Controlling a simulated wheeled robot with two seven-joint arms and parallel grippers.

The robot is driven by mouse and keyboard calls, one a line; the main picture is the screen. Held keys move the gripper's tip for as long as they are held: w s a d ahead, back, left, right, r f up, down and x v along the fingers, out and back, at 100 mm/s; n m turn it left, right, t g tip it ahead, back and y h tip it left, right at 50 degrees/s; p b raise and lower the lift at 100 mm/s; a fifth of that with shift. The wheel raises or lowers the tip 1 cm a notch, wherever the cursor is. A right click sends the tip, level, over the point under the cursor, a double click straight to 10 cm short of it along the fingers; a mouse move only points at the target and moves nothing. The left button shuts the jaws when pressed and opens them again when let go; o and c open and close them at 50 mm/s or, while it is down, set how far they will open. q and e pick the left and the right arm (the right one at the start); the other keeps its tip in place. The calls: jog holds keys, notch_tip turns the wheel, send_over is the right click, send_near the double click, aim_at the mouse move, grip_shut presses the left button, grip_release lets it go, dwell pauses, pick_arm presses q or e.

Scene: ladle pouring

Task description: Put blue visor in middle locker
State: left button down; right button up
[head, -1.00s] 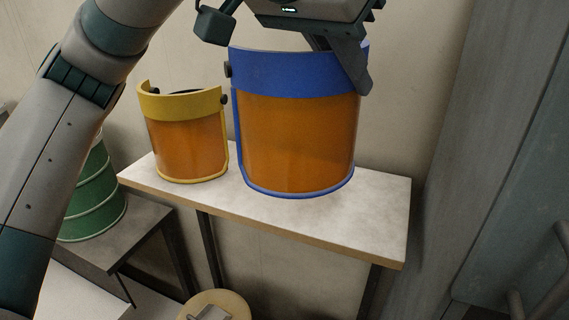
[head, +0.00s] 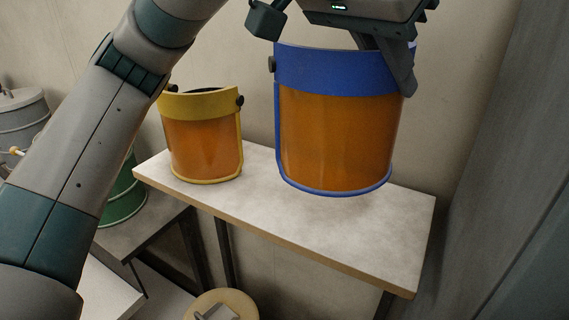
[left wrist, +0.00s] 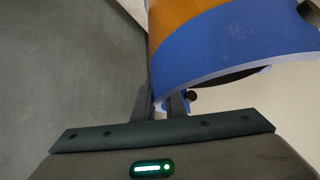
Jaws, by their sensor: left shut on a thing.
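The blue visor (head: 340,72), with a blue band and an orange shield, hangs upright from my left gripper (head: 398,70) at the upper middle of the head view. The gripper is shut on the right part of its blue band, and the visor's lower edge appears slightly above the shelf. In the left wrist view the blue band (left wrist: 235,50) sits at the fingers (left wrist: 175,100). The middle locker cannot be made out for certain; a grey panel (head: 490,130) at the right may be part of a locker. My right gripper is not in view.
A yellow visor (head: 200,103) stands on the left part of the pale shelf (head: 375,240). A green drum (head: 125,200) and a grey drum (head: 20,125) are at the left. The shelf's right part is clear.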

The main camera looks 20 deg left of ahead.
pick_arm(q)
jog(key=w+a+f+p, duration=0.4)
jog(key=a+f, duration=0.3)
jog(key=a, duration=0.3)
jog(key=shift+w+a, duration=0.2)
jog(key=shift+w, duration=0.35)
jog(key=shift+f+p, duration=0.9)
jog(key=shift+f, duration=1.15)
jog(key=c, duration=1.8)
grip_release()
